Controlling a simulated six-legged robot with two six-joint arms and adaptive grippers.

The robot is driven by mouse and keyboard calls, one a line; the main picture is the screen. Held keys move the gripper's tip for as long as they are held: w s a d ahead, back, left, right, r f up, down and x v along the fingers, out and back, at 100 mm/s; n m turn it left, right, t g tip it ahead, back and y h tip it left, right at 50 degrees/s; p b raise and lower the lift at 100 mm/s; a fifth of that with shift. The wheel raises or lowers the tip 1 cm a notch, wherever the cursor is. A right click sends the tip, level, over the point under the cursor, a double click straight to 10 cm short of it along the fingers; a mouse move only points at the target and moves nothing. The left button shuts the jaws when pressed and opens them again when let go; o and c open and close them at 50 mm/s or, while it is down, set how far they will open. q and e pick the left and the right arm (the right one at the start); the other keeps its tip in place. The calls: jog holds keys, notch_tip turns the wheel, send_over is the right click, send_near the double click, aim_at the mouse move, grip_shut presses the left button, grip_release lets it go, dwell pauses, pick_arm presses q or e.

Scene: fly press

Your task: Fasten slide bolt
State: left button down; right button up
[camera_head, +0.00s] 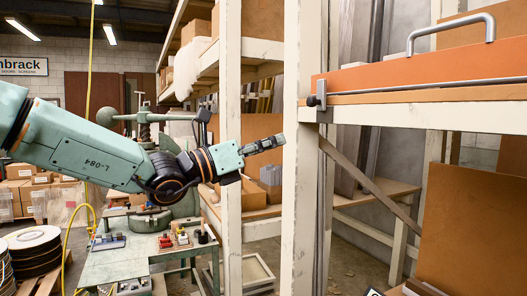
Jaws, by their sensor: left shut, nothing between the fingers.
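A long thin metal rod (420,86), which looks like the slide bolt, runs along the front of an orange panel (400,70) on the upper right shelf. At its left end are a dark round knob (312,100) and an upright metal plate (322,95) by the white post. I cannot tell whether the bolt is engaged. My left gripper (272,144) is shut and empty, pointing right. In the picture it is just left of the white post, below and left of the knob, apart from it. My right gripper is not in view.
A white post (298,200) stands between my left gripper and the shelf bay at right. A metal handle (450,32) rises from the orange panel. Behind my arm is a green fly press (145,122) by a workbench (150,255). A brown board (475,235) leans at lower right.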

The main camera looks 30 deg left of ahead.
pick_arm(q)
jog(key=shift+s+d+f+p, duration=0.1)
jog(key=shift+s+f+p, duration=0.15)
jog(key=shift+s+p, duration=0.45)
dwell(0.3)
